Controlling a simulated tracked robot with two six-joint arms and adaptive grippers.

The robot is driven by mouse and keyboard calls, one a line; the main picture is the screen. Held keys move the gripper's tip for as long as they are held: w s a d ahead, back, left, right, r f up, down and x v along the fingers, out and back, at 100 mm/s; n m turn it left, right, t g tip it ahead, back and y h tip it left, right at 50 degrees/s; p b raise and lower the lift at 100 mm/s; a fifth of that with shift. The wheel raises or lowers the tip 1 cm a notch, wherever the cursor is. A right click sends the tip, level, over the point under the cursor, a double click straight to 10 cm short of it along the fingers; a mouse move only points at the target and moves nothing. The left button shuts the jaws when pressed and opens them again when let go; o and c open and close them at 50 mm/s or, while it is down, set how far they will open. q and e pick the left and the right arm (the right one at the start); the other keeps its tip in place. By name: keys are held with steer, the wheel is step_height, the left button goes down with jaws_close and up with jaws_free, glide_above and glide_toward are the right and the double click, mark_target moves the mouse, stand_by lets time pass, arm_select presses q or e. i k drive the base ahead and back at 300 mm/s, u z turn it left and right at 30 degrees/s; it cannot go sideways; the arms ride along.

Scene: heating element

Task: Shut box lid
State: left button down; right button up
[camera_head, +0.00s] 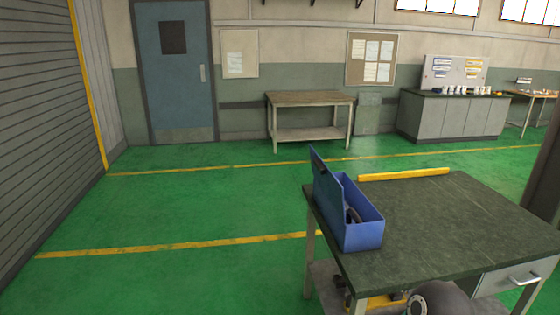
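The blue box (363,235) stands on the dark top of the workbench (440,222), near its left edge. Its lid (326,192) is open and stands up, tilted a little outward, along the box's left side. A dark curved item (354,215) lies inside the box, partly hidden by the walls. Neither of my grippers can be made out in the head view. A dark rounded part at the bottom edge looks like a piece of my own arm, with no fingers showing.
A yellow bar (404,174) lies along the workbench's far edge. The bench top right of the box is clear. A drawer (518,278) is at the front right. Green floor (200,210) is open to the left. A wooden table (310,98) stands by the back wall.

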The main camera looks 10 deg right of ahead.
mark_target(334, 190)
steer(key=z, duration=0.2)
steer(key=i, duration=1)
steer(key=z, duration=0.5)
